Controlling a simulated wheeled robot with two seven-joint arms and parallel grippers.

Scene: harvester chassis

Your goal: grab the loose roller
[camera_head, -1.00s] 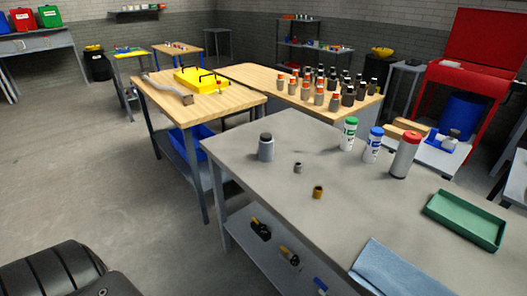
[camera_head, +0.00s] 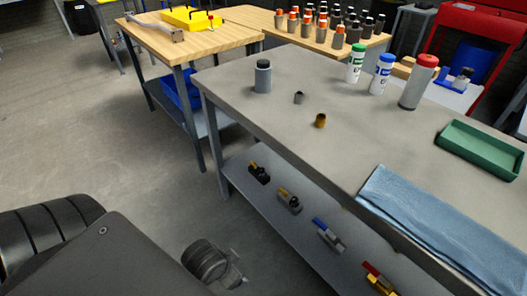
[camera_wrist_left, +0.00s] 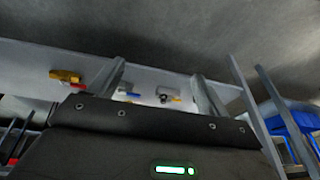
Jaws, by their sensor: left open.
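A grey cylinder with a dark top (camera_head: 262,78) stands upright at the far left corner of the grey table. A small dark grey ring-like piece (camera_head: 299,97) and a small brass-coloured one (camera_head: 320,121) stand near it. I cannot tell for certain which of these is the loose roller. My left gripper shows in the left wrist view (camera_wrist_left: 162,84) with its two fingers apart and nothing between them. In the head view my left arm is at the lower left, off the table's near side and apart from these pieces. My right gripper is not in view.
The grey table (camera_head: 235,92) also holds white bottles with green (camera_head: 356,65) and blue (camera_head: 380,75) caps, a red-capped grey canister (camera_head: 417,85), a green tray (camera_head: 480,150) and a blue cloth (camera_head: 430,220). Its lower shelf (camera_head: 262,210) carries several small tools.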

